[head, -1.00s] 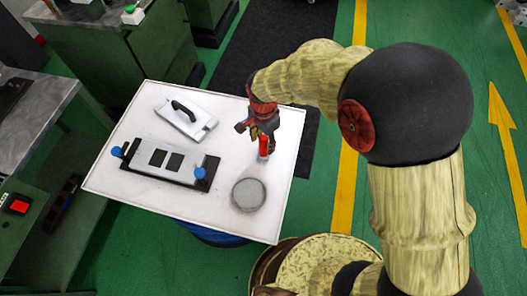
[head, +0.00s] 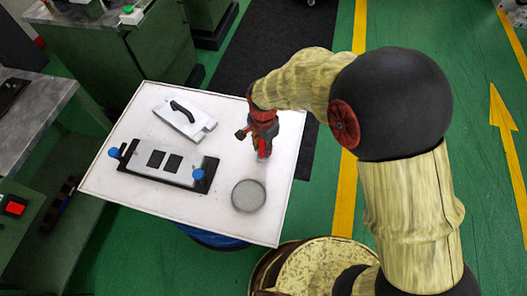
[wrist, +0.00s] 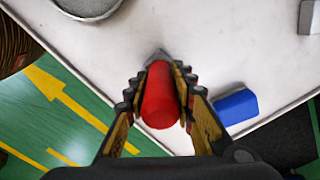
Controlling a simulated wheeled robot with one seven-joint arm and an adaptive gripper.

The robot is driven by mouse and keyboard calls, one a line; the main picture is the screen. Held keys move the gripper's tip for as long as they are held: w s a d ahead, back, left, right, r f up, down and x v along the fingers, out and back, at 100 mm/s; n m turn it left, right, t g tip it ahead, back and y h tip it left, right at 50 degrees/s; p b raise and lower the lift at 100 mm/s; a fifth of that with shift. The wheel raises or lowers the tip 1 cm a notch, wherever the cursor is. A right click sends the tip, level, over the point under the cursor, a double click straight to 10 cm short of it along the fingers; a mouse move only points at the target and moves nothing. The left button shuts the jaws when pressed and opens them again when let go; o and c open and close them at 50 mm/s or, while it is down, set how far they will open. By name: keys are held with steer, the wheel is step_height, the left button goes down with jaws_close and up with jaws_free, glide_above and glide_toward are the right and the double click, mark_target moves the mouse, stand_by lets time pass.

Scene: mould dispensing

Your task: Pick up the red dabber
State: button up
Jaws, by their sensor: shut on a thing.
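The red dabber (wrist: 160,98) is a smooth red cylinder, seen from above between my two fingers in the wrist view. My gripper (wrist: 157,86) is shut on it, with a finger pressed to each side. In the head view my gripper (head: 262,148) points down over the right part of the white table (head: 225,212), and only a little red (head: 263,153) shows between the fingers. I cannot tell whether the dabber's lower end touches the table.
A grey round dish (head: 248,195) stands just in front. A plate with blue knobs (head: 165,165) and a trowel-like tool with a black handle (head: 185,116) lie to the left. In the wrist view a blue block (wrist: 235,107) lies close beside my right finger.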

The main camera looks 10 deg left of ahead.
jaws_close()
